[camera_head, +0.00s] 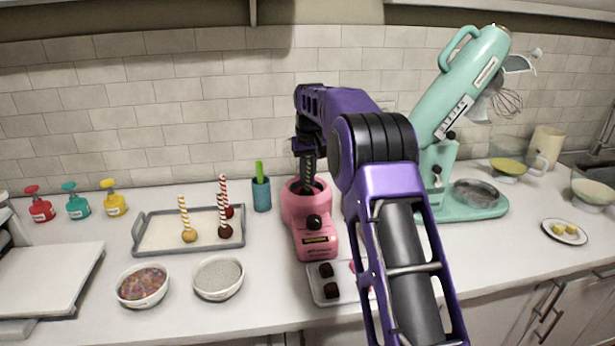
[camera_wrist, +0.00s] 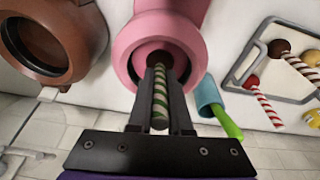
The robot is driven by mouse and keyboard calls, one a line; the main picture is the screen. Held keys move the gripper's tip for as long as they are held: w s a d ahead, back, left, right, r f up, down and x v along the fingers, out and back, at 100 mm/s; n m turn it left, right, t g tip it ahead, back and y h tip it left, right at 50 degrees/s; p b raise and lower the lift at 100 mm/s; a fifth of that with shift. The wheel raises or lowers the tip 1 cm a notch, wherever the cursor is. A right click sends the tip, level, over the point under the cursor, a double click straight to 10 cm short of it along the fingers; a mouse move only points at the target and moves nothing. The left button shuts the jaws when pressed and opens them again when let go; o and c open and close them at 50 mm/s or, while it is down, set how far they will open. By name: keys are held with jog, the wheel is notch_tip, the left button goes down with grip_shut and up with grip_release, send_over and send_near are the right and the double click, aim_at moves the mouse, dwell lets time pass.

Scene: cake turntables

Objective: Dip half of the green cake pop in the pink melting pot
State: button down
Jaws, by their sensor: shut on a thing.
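The pink melting pot (camera_head: 295,205) stands on the counter near the middle of the head view, its dark opening facing up. In the wrist view its pink rim (camera_wrist: 122,62) surrounds the opening. My gripper (camera_head: 307,172) points down over the pot. Its fingers (camera_wrist: 160,72) are shut on the green-and-white striped stick (camera_wrist: 160,98) of the green cake pop. The stick's far end points into the opening. The cake ball cannot be made out clearly between the fingertips and the dark pot interior, so its depth cannot be told.
A grey tray (camera_head: 152,247) with several striped-stick pops is left of the pot. A blue cup (camera_head: 261,194) with a green utensil stands close by. A white tray with chocolates (camera_head: 318,296) lies in front. A brown pot (camera_wrist: 88,40) and a teal mixer (camera_head: 437,160) are on the right.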

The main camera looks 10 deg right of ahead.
jog(key=shift+r+p, duration=0.85)
jog(key=shift+r, duration=0.75)
